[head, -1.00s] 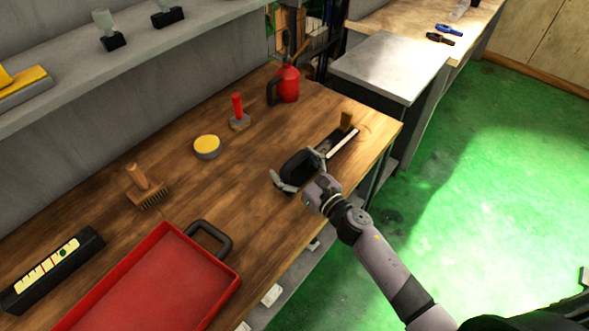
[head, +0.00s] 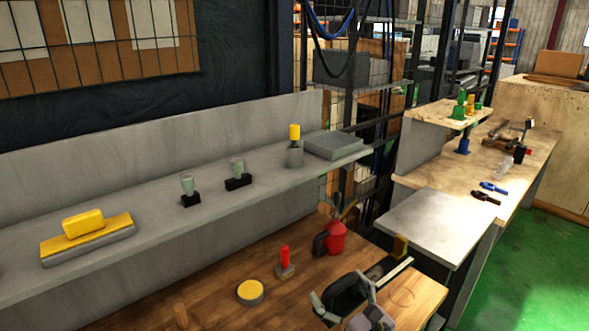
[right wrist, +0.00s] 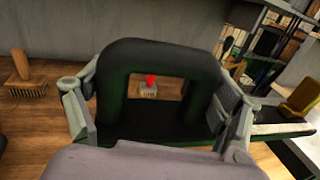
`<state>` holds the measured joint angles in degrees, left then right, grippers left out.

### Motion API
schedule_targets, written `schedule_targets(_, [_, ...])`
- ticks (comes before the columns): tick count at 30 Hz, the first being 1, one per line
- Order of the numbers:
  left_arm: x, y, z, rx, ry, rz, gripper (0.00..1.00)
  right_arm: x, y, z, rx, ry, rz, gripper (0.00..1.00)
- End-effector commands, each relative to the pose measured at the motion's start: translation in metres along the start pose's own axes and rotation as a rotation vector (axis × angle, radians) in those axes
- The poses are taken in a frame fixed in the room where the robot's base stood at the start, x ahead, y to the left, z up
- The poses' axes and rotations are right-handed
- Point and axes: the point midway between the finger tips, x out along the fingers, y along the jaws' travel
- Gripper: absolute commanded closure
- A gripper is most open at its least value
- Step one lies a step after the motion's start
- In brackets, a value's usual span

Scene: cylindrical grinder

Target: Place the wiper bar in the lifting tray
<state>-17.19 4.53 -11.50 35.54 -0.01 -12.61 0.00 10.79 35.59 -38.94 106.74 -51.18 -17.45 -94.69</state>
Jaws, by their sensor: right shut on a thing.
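The wiper bar (head: 349,296) is a dark bar with a thick black loop handle and a pale strip along one edge. It is at the right end of the wooden bench in the head view. My right gripper (head: 340,292) is shut on its black handle, one finger on each side. In the right wrist view the black handle (right wrist: 160,52) fills the middle between the fingers, and the dark bar reaches out to the right. I cannot tell whether the bar touches the bench. The lifting tray and my left gripper are not in view now.
A yellow-topped round tin (head: 250,291), a red-handled tool (head: 285,262) and a red can (head: 334,238) stand on the bench behind the gripper. A wooden-handled brush (right wrist: 24,75) stands at left in the wrist view. A grey shelf (head: 150,245) runs above the bench.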

Motion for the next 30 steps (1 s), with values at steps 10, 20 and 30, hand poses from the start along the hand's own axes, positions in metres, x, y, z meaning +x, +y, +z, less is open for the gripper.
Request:
schedule_targets(10, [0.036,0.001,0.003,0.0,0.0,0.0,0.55,-0.085,0.033,-0.045,0.03,-0.006,-0.121,0.7])
schedule_targets(20, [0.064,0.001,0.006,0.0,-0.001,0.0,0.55,-0.175,0.028,-0.051,0.017,-0.007,-0.322,0.7])
schedule_targets(30, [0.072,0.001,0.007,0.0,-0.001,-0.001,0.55,-0.21,0.018,-0.044,-0.003,-0.004,-0.416,0.7])
